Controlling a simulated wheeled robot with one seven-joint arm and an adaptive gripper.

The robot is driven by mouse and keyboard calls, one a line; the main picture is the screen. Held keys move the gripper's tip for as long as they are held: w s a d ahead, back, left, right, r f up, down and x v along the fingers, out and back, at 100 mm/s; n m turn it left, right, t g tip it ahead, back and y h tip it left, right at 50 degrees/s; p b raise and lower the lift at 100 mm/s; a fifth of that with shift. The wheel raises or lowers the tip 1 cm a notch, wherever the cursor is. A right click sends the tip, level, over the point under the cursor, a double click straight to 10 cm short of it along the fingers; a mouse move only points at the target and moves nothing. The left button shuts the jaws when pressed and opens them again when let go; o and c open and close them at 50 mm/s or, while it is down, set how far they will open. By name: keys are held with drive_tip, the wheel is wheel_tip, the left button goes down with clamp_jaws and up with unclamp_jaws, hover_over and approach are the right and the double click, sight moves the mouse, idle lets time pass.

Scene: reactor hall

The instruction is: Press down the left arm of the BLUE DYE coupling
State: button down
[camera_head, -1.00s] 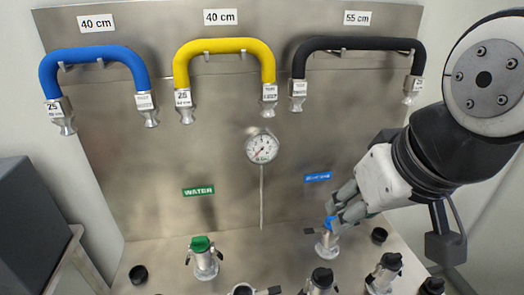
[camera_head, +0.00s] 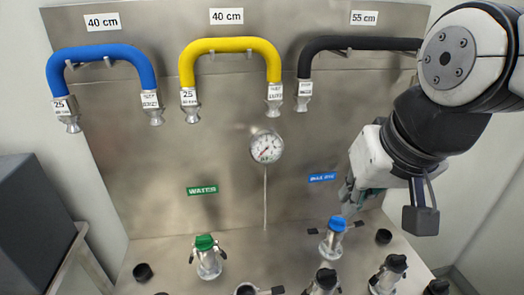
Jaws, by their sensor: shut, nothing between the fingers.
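The BLUE DYE coupling (camera_head: 331,246) is a metal fitting with a blue cap (camera_head: 337,224), upright on the bench below the blue label (camera_head: 322,177). Its left arm (camera_head: 312,231) is a short dark lever sticking out to the left, roughly level. Another dark lever (camera_head: 357,225) shows on its right side. My gripper (camera_head: 347,203) is shut and empty, above and slightly right of the blue cap, apparently clear of it. Its fingertips are small and partly blurred against the panel.
A green-capped coupling (camera_head: 207,260) stands below the WATER label (camera_head: 202,190). Several dark-capped fittings (camera_head: 323,282) line the front. Blue (camera_head: 101,55), yellow (camera_head: 231,46) and black (camera_head: 357,43) hoses hang above, with a gauge (camera_head: 266,147) between.

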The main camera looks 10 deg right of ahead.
drive_tip(key=w+f+m+g, duration=0.1)
drive_tip(key=w+f+m, duration=0.25)
drive_tip(key=w, duration=0.35)
drive_tip(key=m+g, duration=0.4)
drive_tip(key=m, duration=0.8)
hover_over(311, 230)
drive_tip(key=f, duration=1.4)
drive_tip(key=f+b, duration=0.1)
drive_tip(key=f, duration=0.6)
drive_tip(key=shift+s+d+f, duration=0.1)
drive_tip(key=shift+s+d, duration=0.05)
drive_tip(key=shift+d, duration=0.1)
drive_tip(key=shift+d+f+m, duration=0.15)
drive_tip(key=shift+f+m, duration=0.2)
drive_tip(key=shift+f, duration=0.25)
drive_tip(key=shift+f+b, duration=2)
drive_tip(key=shift+f, duration=2.2)
drive_tip(key=shift+d+f+b, duration=0.15)
drive_tip(key=shift+f+b, duration=0.3)
drive_tip(key=shift+f, duration=0.55)
drive_tip(key=shift+a+r+p, duration=0.45)
drive_tip(key=shift+a+r, duration=0.1)
drive_tip(key=shift+r, duration=0.05)
drive_tip(key=shift+r+p, duration=1.45)
drive_tip(key=shift+r, duration=1.55)
